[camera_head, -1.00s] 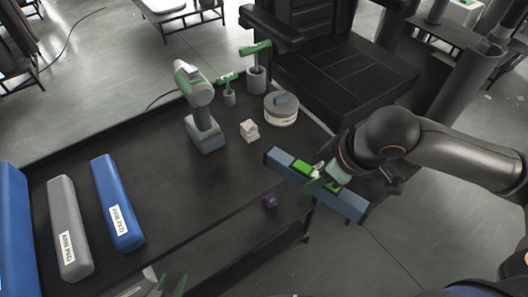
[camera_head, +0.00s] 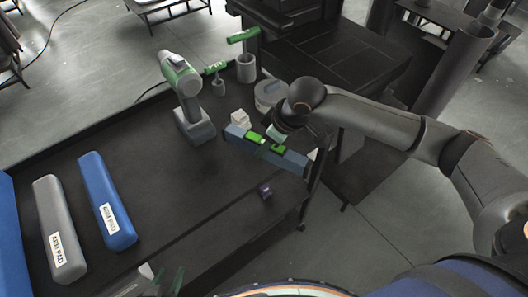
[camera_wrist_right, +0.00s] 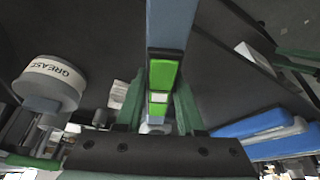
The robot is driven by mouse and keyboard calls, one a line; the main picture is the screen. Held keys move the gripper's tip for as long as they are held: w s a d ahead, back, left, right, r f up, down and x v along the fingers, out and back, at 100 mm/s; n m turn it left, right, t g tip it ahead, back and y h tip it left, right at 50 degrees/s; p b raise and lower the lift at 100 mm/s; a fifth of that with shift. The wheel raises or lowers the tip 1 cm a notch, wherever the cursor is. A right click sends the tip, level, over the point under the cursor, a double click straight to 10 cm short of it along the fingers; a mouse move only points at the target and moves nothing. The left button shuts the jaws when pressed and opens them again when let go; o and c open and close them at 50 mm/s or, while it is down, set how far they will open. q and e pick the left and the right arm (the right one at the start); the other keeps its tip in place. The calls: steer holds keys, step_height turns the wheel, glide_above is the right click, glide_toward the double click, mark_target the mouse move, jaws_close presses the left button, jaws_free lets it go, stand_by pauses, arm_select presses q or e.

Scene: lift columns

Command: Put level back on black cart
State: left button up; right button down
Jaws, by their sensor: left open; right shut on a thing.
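The level is a blue-grey bar (camera_head: 295,162) with green parts in its middle; it also shows in the right wrist view (camera_wrist_right: 172,25). My right gripper (camera_head: 270,141) is shut around its green middle. The level is over the right end of the black cart (camera_head: 150,165), beside the grease tin; I cannot tell whether it touches the top. My left gripper (camera_head: 166,282) is open and empty at the bottom edge, partly cut off.
A drill (camera_head: 187,100), a grease tin (camera_head: 268,93), a white block (camera_head: 241,118) and green-handled tools in grey holders (camera_head: 245,68) stand near the level. Blue (camera_head: 107,200) and grey (camera_head: 60,230) arm pads lie left. A small purple cube (camera_head: 265,191) is near the front. The cart's middle is clear.

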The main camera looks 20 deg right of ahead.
steer(key=shift+w+a+f, duration=0.15)
steer(key=shift+w+f, duration=0.15)
steer(key=shift+f, duration=1.55)
steer(key=c, duration=0.5)
jaws_free()
steer(key=shift+f, duration=0.1)
steer(key=p+v, duration=0.1)
steer(key=v, duration=1.1)
steer(key=shift+s, duration=0.1)
